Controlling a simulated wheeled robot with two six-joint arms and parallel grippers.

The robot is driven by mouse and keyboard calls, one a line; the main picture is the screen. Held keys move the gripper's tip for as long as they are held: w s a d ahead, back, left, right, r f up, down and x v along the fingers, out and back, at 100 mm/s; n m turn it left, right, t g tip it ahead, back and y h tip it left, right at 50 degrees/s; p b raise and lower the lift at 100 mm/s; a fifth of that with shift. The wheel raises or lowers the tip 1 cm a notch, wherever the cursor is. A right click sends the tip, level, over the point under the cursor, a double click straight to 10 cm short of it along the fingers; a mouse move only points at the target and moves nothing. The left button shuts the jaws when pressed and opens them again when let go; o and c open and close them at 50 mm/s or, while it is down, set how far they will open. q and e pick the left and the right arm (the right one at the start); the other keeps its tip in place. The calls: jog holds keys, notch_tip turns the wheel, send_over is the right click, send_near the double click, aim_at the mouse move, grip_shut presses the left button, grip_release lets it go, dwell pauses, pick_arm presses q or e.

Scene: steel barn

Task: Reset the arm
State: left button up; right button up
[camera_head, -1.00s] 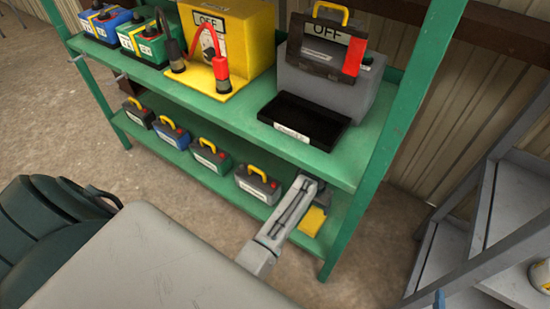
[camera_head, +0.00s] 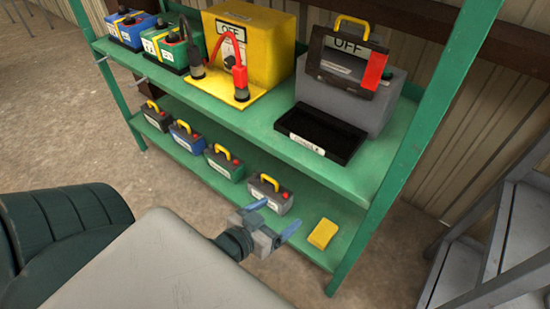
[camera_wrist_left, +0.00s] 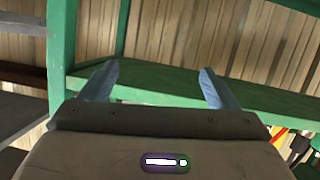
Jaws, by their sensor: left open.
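My left gripper (camera_head: 273,217) is in front of the lower shelf of the green rack, with its blue fingers apart and nothing between them. In the left wrist view the open fingers (camera_wrist_left: 155,85) point at a green shelf edge (camera_wrist_left: 190,90). The gripper is just in front of a grey battery with a yellow handle (camera_head: 269,193) and left of a yellow block (camera_head: 322,233) on that shelf. My right gripper is not in view.
The green rack (camera_head: 185,92) holds a yellow charger (camera_head: 268,42), a grey box marked OFF (camera_head: 380,108), a black tray (camera_head: 318,132) and several batteries. Grey metal steps (camera_head: 505,225) stand at the right. Bare floor lies before the rack.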

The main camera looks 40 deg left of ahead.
pick_arm(q)
jog(key=shift+f, duration=0.1)
dwell(0.3)
